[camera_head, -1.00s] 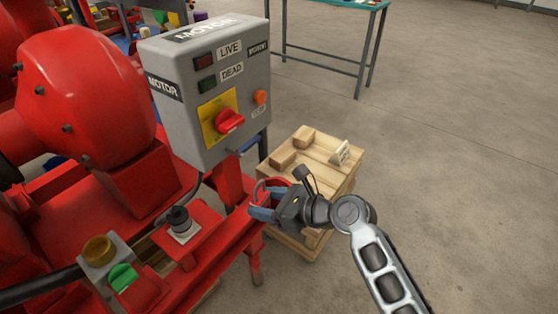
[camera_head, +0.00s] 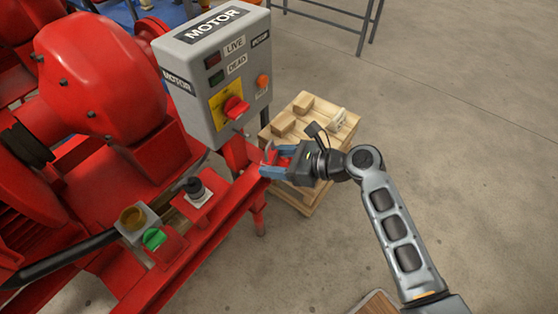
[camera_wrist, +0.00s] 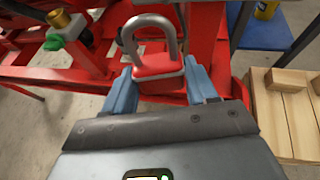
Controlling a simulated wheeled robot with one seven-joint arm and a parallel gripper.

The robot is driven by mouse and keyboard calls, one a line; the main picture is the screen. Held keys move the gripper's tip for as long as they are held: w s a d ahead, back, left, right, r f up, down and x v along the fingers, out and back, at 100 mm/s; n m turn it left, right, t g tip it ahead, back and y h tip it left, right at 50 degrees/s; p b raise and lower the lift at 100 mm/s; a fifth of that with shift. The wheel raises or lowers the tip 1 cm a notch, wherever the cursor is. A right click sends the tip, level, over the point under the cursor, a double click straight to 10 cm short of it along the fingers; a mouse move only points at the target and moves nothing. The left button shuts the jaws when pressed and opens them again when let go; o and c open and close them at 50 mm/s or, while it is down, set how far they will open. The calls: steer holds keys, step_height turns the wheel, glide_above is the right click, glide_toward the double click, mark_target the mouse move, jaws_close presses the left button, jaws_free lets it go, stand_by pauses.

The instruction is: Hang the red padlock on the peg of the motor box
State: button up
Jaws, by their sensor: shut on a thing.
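The red padlock (camera_wrist: 158,68) is between the blue fingers of my gripper (camera_wrist: 162,88) in the wrist view, its grey shackle upright and pointing away from me. In the head view my gripper (camera_head: 274,163) is shut on the padlock, which is mostly hidden by the fingers. The grey motor box (camera_head: 197,100) stands above and to the left of my gripper, with a red rotary switch on a yellow plate. A thin peg (camera_head: 240,132) seems to show at the box's lower edge, apart from the padlock.
A wooden pallet crate (camera_head: 312,150) with blocks on top stands behind and right of my gripper. The red skid frame (camera_head: 215,212) runs below the box, with a green-handled valve (camera_head: 154,239) at its front. The floor at right is clear.

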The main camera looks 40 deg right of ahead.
steer(key=w+a+f+b, duration=0.1)
steer(key=w+b, duration=0.3)
steer(key=w, duration=0.4)
steer(key=shift+w+a, duration=0.15)
steer(key=shift+a, duration=0.7)
steer(key=shift+f, duration=0.25)
stand_by(0.5)
steer(key=o, duration=1.3)
steer(key=shift+o, duration=0.2)
